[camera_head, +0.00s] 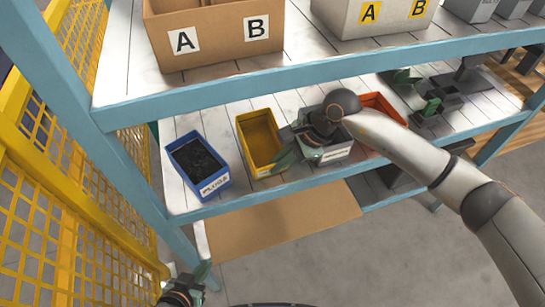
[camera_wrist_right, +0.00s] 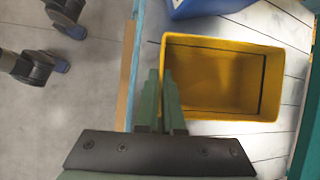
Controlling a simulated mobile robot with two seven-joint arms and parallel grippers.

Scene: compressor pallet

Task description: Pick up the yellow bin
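The yellow bin (camera_head: 243,128) stands on the lower shelf between the blue bin and a grey bin, and it looks empty. In the right wrist view the yellow bin (camera_wrist_right: 225,122) fills the upper right. My right gripper (camera_head: 279,164) is at its front right corner. In the wrist view the green fingers of my right gripper (camera_wrist_right: 161,82) are close together and overlap the bin's front rim; whether they press on the wall I cannot tell. My left gripper (camera_head: 193,281) is low at the bottom left, away from the bin, its opening unclear.
A blue bin (camera_head: 198,163) with dark contents stands left of the yellow bin. A grey bin (camera_head: 333,153) and an orange bin (camera_head: 384,108) stand to the right. The upper shelf (camera_head: 200,98) with cardboard boxes hangs above. A yellow mesh fence (camera_head: 60,200) is at the left.

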